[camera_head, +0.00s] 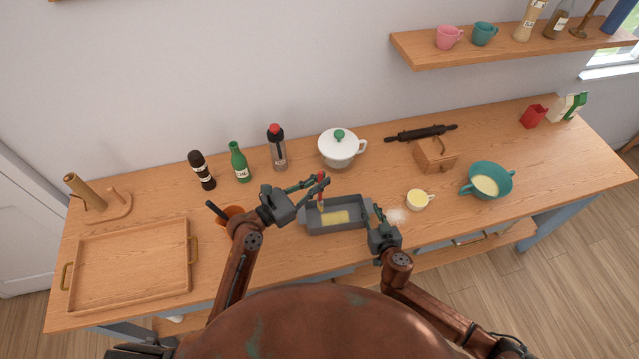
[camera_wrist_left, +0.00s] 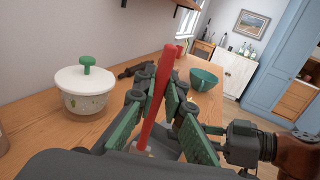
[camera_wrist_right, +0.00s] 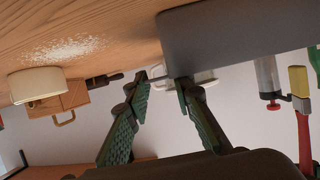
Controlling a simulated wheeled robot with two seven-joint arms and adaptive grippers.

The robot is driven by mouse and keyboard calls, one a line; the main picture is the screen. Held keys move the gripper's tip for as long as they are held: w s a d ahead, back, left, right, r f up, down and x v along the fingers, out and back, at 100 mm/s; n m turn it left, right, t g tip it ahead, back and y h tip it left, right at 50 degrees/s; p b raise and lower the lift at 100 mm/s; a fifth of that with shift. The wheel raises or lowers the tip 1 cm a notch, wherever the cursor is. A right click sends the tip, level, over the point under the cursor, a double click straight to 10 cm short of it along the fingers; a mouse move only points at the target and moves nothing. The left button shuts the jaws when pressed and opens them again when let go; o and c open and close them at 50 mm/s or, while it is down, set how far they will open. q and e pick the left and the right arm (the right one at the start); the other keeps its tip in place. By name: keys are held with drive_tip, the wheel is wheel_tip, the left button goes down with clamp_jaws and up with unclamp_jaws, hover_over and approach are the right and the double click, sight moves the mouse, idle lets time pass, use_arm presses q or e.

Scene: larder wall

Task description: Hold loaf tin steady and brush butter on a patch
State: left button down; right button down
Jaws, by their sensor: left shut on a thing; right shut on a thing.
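The grey loaf tin (camera_head: 350,228) stands on the counter in front of me, with a pale yellow patch (camera_head: 336,217) on its floor. My left gripper (camera_head: 321,180) is shut on the red handle of a brush (camera_wrist_left: 157,100). The brush points down into the tin near the left end of the patch; I cannot tell whether it touches. Its yellow bristles (camera_wrist_right: 298,78) show in the right wrist view. My right gripper (camera_head: 377,213) is shut on the tin's right end; the tin also shows in the right wrist view (camera_wrist_right: 240,35).
A cup of yellow liquid (camera_head: 419,201) and spilled white powder (camera_head: 397,216) lie right of the tin. A teal bowl (camera_head: 467,187) is further right. A lidded white pot (camera_head: 340,152) stands behind, an orange pot (camera_head: 229,213) left. A wooden tray (camera_head: 130,268) is far left.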

idle(0.3)
drive_tip(key=c, duration=1.6)
unclamp_jaws()
drive_tip(key=v, duration=1.2)
